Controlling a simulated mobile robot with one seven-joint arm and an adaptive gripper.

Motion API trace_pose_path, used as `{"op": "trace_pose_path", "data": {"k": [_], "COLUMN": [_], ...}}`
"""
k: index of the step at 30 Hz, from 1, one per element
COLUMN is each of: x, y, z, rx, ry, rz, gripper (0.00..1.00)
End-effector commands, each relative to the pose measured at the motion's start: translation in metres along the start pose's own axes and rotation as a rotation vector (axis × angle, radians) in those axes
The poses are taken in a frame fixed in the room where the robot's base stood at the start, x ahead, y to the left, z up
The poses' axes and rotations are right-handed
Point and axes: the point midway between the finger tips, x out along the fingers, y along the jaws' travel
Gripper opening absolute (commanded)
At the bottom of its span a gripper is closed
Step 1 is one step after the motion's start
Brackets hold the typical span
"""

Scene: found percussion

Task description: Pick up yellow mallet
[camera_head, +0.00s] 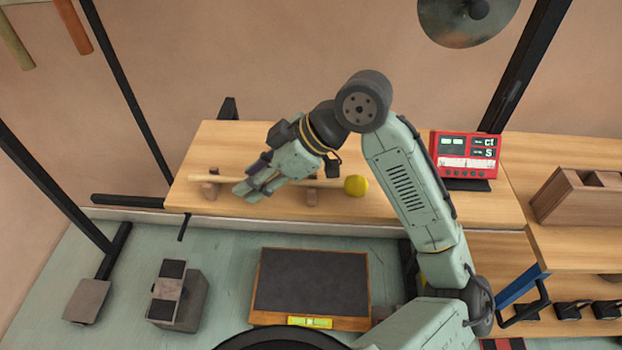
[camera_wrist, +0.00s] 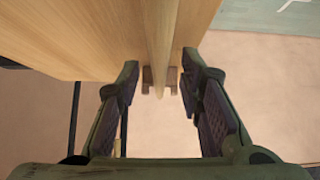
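The yellow mallet has a round yellow head (camera_head: 356,185) and a long pale wooden handle (camera_head: 200,178). It lies across two small wooden rests on the wooden table (camera_head: 400,200), head to the right. My gripper (camera_head: 247,192) is over the handle between the two rests and hides part of it. In the wrist view the handle (camera_wrist: 160,30) runs between my two spread fingers, with a gap on either side. The handle's end and a rest (camera_wrist: 147,76) show near the table's edge. The head is out of the wrist view.
A red device (camera_head: 465,155) with displays stands at the table's right back. A wooden box (camera_head: 580,197) sits on the right-hand table. Below are a dark framed board (camera_head: 311,282) and a grey pedestal (camera_head: 178,296). A cymbal (camera_head: 468,20) hangs above.

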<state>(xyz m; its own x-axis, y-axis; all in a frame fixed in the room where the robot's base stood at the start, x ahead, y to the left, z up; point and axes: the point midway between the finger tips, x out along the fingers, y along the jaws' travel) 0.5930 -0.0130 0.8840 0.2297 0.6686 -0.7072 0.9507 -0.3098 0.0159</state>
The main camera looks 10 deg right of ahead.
Motion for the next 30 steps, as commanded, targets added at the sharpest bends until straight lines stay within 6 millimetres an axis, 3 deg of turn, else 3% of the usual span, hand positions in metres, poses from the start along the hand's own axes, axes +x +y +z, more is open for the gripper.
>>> {"op": "trace_pose_path", "data": {"k": [4,18,30], "x": [-0.0001,-0.0004,-0.0005], "y": [0.0001,0.0002,0.0002], "z": [0.0002,0.0001,0.0000], "rx": [0.000,0.001,0.000], "ry": [0.000,0.000,0.000], "rz": [0.000,0.000,0.000], "gripper": [0.32,0.01,0.00]}}
